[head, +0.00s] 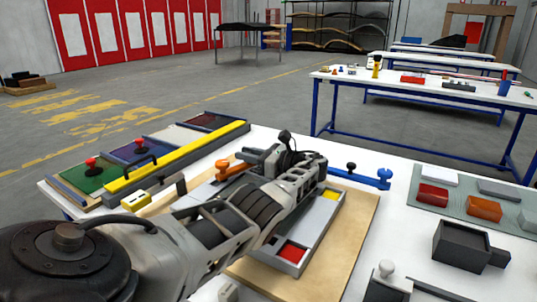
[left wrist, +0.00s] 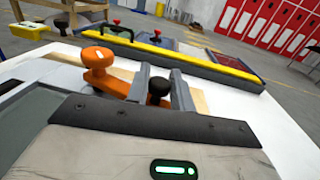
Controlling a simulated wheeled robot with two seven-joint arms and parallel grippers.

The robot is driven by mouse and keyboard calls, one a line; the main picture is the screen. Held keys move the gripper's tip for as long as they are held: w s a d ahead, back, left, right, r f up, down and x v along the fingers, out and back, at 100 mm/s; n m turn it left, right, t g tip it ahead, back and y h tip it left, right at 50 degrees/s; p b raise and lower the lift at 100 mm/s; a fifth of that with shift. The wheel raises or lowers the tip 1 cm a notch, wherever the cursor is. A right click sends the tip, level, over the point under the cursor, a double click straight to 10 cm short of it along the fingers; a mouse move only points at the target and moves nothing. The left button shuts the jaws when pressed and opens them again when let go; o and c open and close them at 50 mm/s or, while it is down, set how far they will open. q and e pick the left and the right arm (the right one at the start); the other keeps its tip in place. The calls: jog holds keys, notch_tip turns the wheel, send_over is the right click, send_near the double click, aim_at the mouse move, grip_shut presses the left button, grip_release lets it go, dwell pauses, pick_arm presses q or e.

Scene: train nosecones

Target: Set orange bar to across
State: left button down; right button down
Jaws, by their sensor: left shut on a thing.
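The orange bar (head: 234,169) is on the far left side of the grey tray fixture (head: 321,222). In the left wrist view the orange bar (left wrist: 105,76) has a thick round pivot end, and its other end runs in between my fingers. My left gripper (head: 252,156) reaches over the fixture from the left. In the left wrist view my left gripper (left wrist: 160,92) has a finger on each side of a black knob (left wrist: 159,86) at the bar's end and is shut on it. My arm hides part of the bar and fixture in the head view. My right gripper is not in view.
A blue bar (head: 366,176) with a black knob lies at the fixture's far right. A yellow rail (head: 178,155) and coloured panels with red knobs stand at left. A green mat (head: 455,205) with blocks and a dark open box (head: 461,246) are at right.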

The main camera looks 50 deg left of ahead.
pick_arm(q)
jog(key=shift+s+d+f+g, duration=0.1)
jog(key=shift+g, duration=0.2)
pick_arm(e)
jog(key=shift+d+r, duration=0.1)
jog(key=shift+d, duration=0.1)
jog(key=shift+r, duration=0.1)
pick_arm(q)
jog(key=c, duration=1.3)
grip_release()
jog(key=b+v, duration=0.6)
jog(key=v, duration=0.5)
jog(key=shift+f, duration=0.1)
jog(key=shift+w+d, duration=0.2)
jog(key=shift+w, duration=0.05)
jog(key=shift+d+r+b, duration=0.25)
jog(key=shift+r+b, duration=0.05)
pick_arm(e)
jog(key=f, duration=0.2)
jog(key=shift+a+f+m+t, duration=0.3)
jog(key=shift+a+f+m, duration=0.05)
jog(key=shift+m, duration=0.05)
